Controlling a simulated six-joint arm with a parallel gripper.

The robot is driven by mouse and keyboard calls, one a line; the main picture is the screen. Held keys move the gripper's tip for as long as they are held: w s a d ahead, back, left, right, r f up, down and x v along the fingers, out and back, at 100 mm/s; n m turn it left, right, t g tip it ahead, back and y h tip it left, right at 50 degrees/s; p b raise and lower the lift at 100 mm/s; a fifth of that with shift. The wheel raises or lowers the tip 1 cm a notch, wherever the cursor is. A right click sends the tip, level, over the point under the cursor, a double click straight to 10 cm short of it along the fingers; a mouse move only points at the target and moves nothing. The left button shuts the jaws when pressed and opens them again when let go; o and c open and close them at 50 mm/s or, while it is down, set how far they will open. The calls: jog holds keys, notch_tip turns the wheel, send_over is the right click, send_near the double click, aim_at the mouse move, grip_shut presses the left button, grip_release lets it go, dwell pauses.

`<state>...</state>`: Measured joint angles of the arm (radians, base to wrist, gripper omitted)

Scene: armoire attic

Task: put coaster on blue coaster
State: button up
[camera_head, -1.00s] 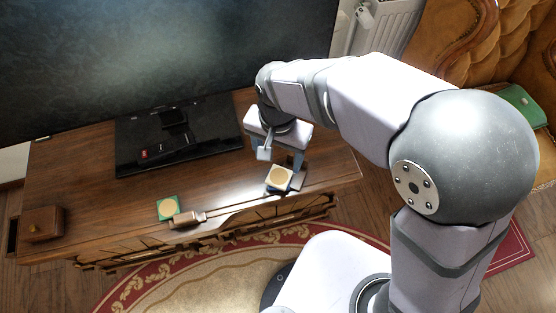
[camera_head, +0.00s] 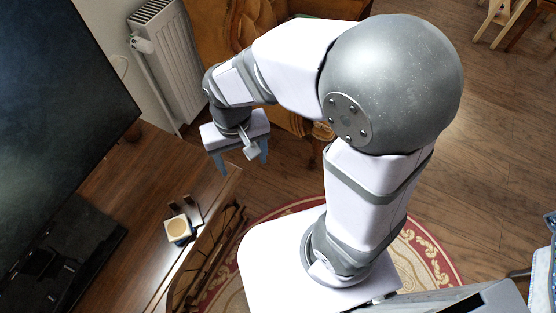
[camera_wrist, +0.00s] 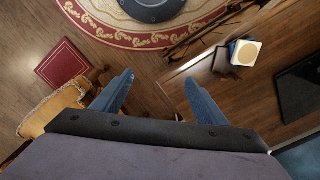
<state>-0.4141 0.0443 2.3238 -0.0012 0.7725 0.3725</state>
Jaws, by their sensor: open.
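A pale coaster with a round beige face (camera_head: 178,228) lies on top of the blue coaster (camera_head: 184,241), near the end of the wooden cabinet top. Only a blue edge shows under it. The pair also shows in the wrist view, with the pale coaster (camera_wrist: 246,53) over a blue edge (camera_wrist: 232,47). My gripper (camera_head: 243,165) is open and empty, raised beyond the cabinet's end and apart from the coasters. In the wrist view my open fingers (camera_wrist: 159,77) have nothing between them, with floor and the cabinet's edge below.
A small dark object (camera_head: 185,208) stands right beside the coasters. A television (camera_head: 55,110) on a black stand takes up the cabinet's left side. A red patterned rug (camera_head: 440,262) lies on the floor.

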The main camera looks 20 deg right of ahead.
jog(key=s+d+f, duration=0.1)
jog(key=s+d, duration=0.3)
jog(key=d, duration=0.7)
jog(key=shift+d, duration=0.25)
notch_tip(320, 180, up, 16)
jog(key=p, duration=1.6)
notch_tip(320, 180, down, 36)
jog(key=b, duration=3.5)
jog(key=shift+r+b, duration=0.2)
jog(key=shift+b, duration=0.15)
jog(key=shift+r, duration=0.1)
